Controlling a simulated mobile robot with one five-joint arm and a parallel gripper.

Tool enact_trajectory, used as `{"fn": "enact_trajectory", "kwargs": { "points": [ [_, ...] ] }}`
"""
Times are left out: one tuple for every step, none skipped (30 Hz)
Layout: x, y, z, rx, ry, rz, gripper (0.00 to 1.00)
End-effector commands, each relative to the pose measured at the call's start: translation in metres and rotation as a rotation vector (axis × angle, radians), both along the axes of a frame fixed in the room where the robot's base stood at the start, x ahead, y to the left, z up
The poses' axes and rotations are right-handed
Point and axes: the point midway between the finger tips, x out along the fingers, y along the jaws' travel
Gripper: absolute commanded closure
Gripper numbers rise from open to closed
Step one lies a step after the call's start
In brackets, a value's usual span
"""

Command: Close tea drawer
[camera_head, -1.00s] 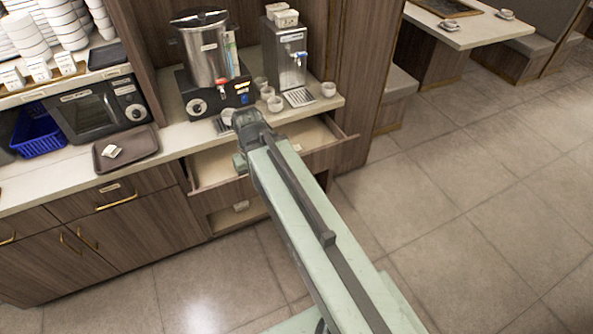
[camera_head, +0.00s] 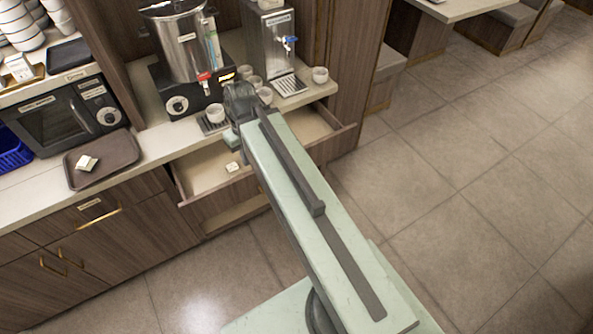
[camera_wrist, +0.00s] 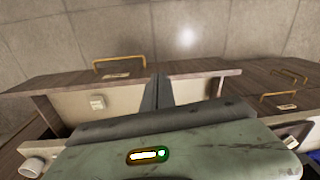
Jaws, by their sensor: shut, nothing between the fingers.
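A wooden drawer (camera_head: 192,208) under the counter stands open in the head view. Its pale inside shows on both sides of my arm. A small white item (camera_head: 232,167) shows in it. The wrist view shows a pale drawer inside (camera_wrist: 75,104), a small white piece (camera_wrist: 97,102) and a wooden front with a gold handle (camera_wrist: 120,63). My gripper (camera_wrist: 157,92) is shut and empty, its dark fingers overlapping the drawer area. In the head view my wrist hangs above the drawer by the counter edge, hiding its middle. I cannot tell whether the fingers touch it.
A metal urn (camera_head: 180,45), a dispenser (camera_head: 272,45) and several white cups stand on the counter above the drawer. A brown tray (camera_head: 122,148) lies on the counter to the left. A lower opening (camera_head: 240,214) shows beneath the drawer. The floor at right is clear.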

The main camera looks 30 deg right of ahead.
Motion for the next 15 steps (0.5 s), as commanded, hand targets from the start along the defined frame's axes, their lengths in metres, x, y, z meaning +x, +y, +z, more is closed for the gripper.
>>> {"fn": "enact_trajectory", "kwargs": {
  "points": [
    [0.002, -0.021, -0.037, 0.037, -0.021, 0.076, 1.0],
    [0.004, -0.034, -0.05, 0.062, -0.042, 0.145, 1.0],
    [0.005, -0.053, -0.069, 0.097, -0.08, 0.244, 1.0],
    [0.006, -0.067, -0.082, 0.12, -0.117, 0.324, 1.0],
    [0.007, -0.082, -0.094, 0.14, -0.16, 0.406, 1.0],
    [0.007, -0.102, -0.109, 0.155, -0.221, 0.515, 1.0],
    [0.007, -0.117, -0.119, 0.162, -0.269, 0.593, 1.0],
    [0.007, -0.132, -0.128, 0.162, -0.32, 0.669, 1.0],
    [0.006, -0.152, -0.139, 0.153, -0.387, 0.767, 1.0],
    [0.004, -0.166, -0.146, 0.14, -0.436, 0.833, 1.0],
    [0.003, -0.179, -0.152, 0.124, -0.482, 0.896, 1.0],
    [0.0, -0.195, -0.159, 0.097, -0.537, 0.973, 1.0],
    [-0.002, -0.206, -0.163, 0.076, -0.574, 1.023, 1.0],
    [-0.003, -0.215, -0.165, 0.055, -0.607, 1.067, 1.0],
    [-0.006, -0.226, -0.168, 0.026, -0.642, 1.119, 1.0]
  ]
}}
